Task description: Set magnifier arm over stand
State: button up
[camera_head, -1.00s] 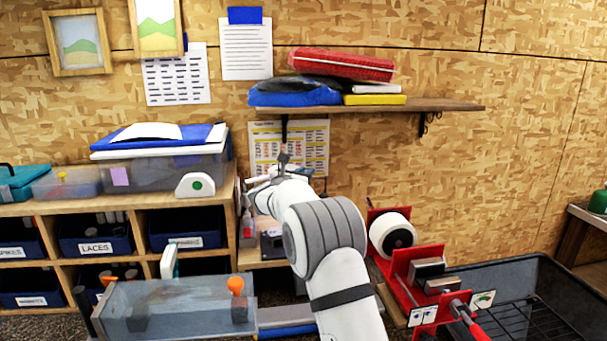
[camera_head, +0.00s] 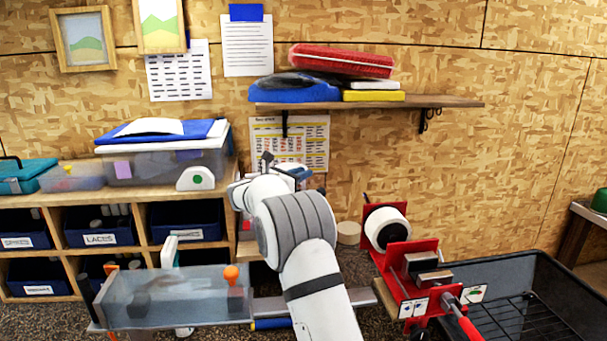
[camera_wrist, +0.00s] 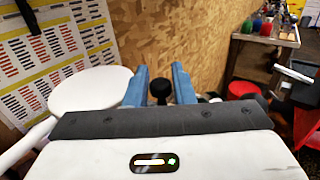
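My gripper (camera_wrist: 160,90) shows two blue fingers standing apart in the wrist view. A black round knob (camera_wrist: 160,87) appears between them; I cannot tell whether they touch it. A white round disc (camera_wrist: 88,90) with a pale arm is left of the fingers, close to the camera; it looks like the magnifier head. In the head view my gripper (camera_head: 292,170) is in front of the wall chart, and my arm hides much around it. A red stand (camera_head: 418,262) with a white roll and grey clamp blocks is to the right, apart from my gripper.
A wooden shelf (camera_head: 455,101) with bags is on the wall above. A cubby unit (camera_head: 150,258) with bins is at left. A grey translucent tray (camera_head: 185,310) is in front. A black wire-floored cart (camera_head: 550,285) is at right.

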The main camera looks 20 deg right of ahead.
jog(key=o, duration=0.3)
jog(key=shift+o, duration=0.2)
jog(key=shift+s, duration=0.1)
jog(key=b+v, duration=0.2)
jog(key=v, duration=0.5)
jog(key=shift+a+b, duration=0.3)
jog(key=shift+a, duration=0.1)
jog(key=shift+s, duration=0.1)
jog(key=shift+c, duration=0.2)
